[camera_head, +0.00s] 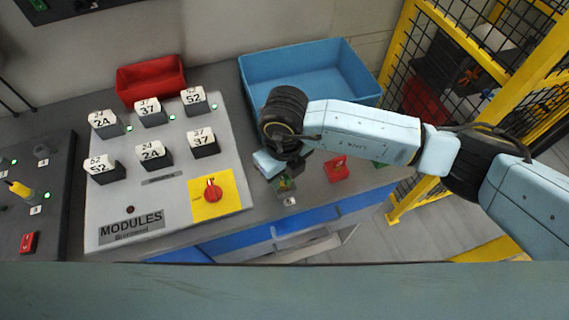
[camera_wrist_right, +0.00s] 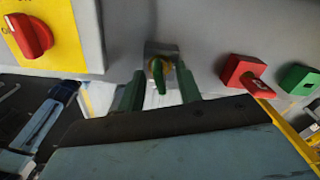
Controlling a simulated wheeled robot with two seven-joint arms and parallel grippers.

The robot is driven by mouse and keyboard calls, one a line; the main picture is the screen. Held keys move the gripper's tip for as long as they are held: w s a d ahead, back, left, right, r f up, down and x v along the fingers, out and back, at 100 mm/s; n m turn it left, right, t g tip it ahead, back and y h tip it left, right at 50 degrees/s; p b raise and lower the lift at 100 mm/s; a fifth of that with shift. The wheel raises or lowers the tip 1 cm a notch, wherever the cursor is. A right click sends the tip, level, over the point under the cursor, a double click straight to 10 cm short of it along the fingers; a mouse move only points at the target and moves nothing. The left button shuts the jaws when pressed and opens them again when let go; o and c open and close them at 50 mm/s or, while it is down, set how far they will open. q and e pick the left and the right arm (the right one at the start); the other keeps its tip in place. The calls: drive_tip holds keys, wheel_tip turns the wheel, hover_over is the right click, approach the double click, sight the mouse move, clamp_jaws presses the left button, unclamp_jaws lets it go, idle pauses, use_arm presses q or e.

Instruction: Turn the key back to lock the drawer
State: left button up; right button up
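In the right wrist view a green key (camera_wrist_right: 158,77) stands in a brass lock on a small metal plate (camera_wrist_right: 149,48). My right gripper (camera_wrist_right: 160,94) has its two fingers apart, one on each side of the key. A gap shows between the key and each finger. In the head view my right gripper (camera_head: 284,184) is over the lock area at the counter's front, and hides most of the key. The blue drawer front (camera_head: 300,237) is below the counter edge; I cannot tell whether it is fully closed.
A red block (camera_head: 336,168) and a green block (camera_wrist_right: 299,80) are right of the lock. The module panel (camera_head: 220,150) with a red rotary switch (camera_head: 212,191) is left. A blue bin (camera_head: 345,65) and red bin (camera_head: 150,78) stand behind. A yellow fence (camera_head: 400,45) is right.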

clamp_jaws()
idle(0.3)
drive_tip(key=shift+f+n+b, duration=0.1)
drive_tip(key=shift+n+b, duration=0.95)
drive_tip(key=shift+n, duration=0.25)
drive_tip(key=shift+n, duration=0.3)
drive_tip(key=shift+n+b, duration=1.1)
drive_tip(key=shift+b, duration=0.15)
drive_tip(key=shift+n+b, duration=0.35)
drive_tip(key=shift+n, duration=0.05)
